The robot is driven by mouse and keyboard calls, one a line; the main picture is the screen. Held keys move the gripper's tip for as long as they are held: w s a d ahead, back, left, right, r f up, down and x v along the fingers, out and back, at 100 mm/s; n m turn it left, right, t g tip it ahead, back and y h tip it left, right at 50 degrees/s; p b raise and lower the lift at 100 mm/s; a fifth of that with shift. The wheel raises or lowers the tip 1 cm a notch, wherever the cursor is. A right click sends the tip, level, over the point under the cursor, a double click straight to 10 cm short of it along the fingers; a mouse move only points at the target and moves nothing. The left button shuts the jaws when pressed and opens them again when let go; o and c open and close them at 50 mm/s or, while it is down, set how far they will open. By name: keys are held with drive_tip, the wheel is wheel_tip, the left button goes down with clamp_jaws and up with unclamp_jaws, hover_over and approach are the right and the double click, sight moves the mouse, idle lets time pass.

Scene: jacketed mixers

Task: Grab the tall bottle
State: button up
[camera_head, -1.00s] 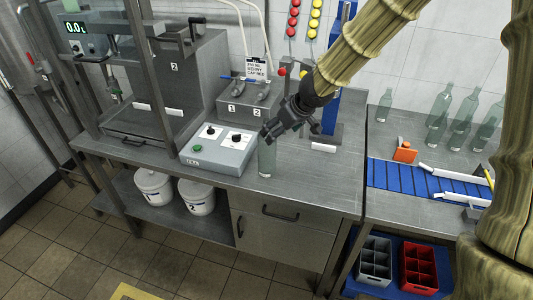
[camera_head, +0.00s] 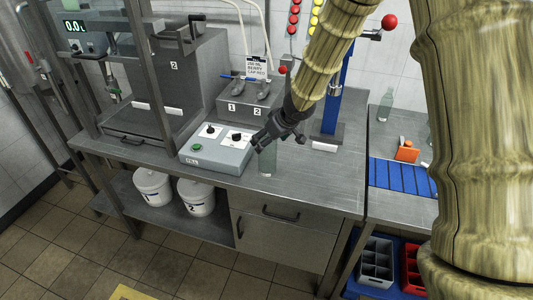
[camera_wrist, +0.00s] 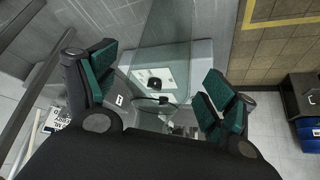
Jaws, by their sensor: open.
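A tall clear glass bottle (camera_head: 267,162) stands upright near the front edge of the steel bench, right of the control box. My gripper (camera_head: 277,140) is at its upper part, tilted downward, and hides its top in the head view. In the wrist view the see-through bottle (camera_wrist: 178,35) lies between the two green-padded fingers of my gripper (camera_wrist: 160,80). The fingers are spread, with gaps showing at both sides of the glass; I cannot tell whether either pad touches it.
The grey control box (camera_head: 216,149) with knobs and a green button is close left of the bottle. A blue stand (camera_head: 334,105) rises behind right. A smaller bottle (camera_head: 385,104) stands on the right bench by the blue conveyor (camera_head: 400,177). Bare bench lies right of the bottle.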

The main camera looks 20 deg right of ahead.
drive_tip(key=shift+w+f, duration=0.25)
drive_tip(key=shift+f, duration=0.1)
drive_tip(key=shift+a, duration=0.1)
drive_tip(key=shift+c, duration=0.3)
drive_tip(key=c, duration=1.7)
drive_tip(key=shift+o, duration=0.2)
drive_tip(key=shift+r, duration=0.2)
